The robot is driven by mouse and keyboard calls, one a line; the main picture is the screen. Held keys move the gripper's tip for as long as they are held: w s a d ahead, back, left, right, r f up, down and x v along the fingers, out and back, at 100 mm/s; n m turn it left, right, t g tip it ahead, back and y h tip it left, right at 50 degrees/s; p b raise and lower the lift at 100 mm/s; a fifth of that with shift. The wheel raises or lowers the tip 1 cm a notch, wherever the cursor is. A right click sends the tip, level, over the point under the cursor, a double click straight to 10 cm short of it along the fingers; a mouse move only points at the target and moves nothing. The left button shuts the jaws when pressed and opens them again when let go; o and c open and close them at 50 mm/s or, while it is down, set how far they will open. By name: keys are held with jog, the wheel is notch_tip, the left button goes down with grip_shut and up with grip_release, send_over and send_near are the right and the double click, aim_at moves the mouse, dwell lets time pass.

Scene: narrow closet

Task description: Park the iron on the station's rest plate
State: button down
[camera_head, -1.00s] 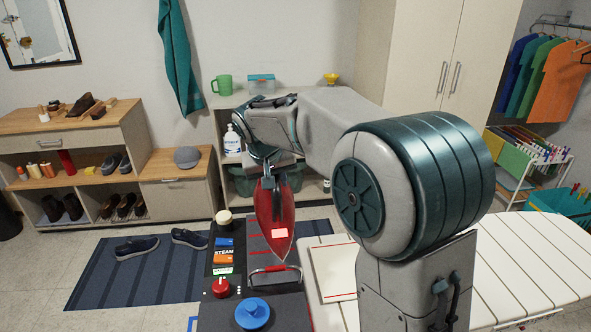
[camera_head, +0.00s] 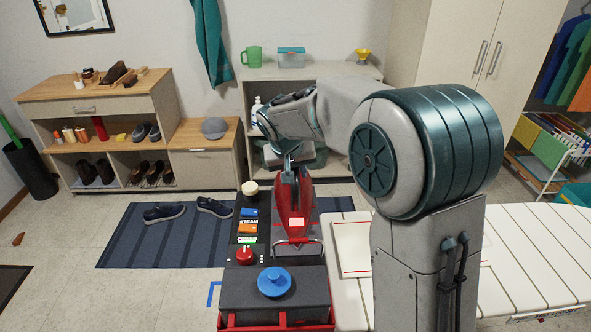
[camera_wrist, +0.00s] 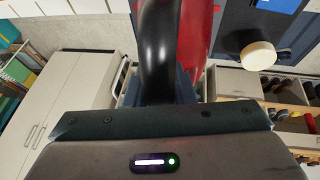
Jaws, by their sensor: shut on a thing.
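The red iron (camera_head: 299,212) is over the far part of the dark ironing station (camera_head: 240,292). My gripper (camera_head: 291,174) is shut on the iron's handle, at the iron's far end. In the wrist view the black handle (camera_wrist: 158,50) runs up from my gripper, with the red body (camera_wrist: 196,30) beside it. The rest plate (camera_head: 298,245) shows only in part, as a dark sloping surface with red marks under and around the iron. I cannot tell whether the iron touches it. A wire bail (camera_head: 298,243) stands at the plate's near end.
The station carries a blue cap (camera_head: 274,282), a red knob (camera_head: 245,254) and a cream knob (camera_head: 250,188). A white ironing board (camera_head: 530,255) lies to the right. Shelves (camera_head: 310,85) stand behind. Shoes (camera_head: 165,213) lie on a striped mat (camera_head: 125,235) at left.

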aim_at(289, 203)
jog(key=c, duration=1.2)
grip_release()
jog(key=shift+c, duration=0.2)
jog(key=shift+r, duration=0.1)
jog(key=v, duration=1.2)
jog(key=s+d+f, duration=0.4)
jog(key=s, duration=0.4)
jog(key=s+d+f+g+y, duration=0.1)
jog(key=s+d+f, duration=0.2)
jog(key=s+d, duration=0.2)
jog(key=s+d+f+y, duration=0.1)
jog(key=s+d+f, duration=0.3)
jog(key=s, duration=0.8)
jog(key=shift+d+f+m+g, duration=0.3)
jog(key=shift+d, duration=0.1)
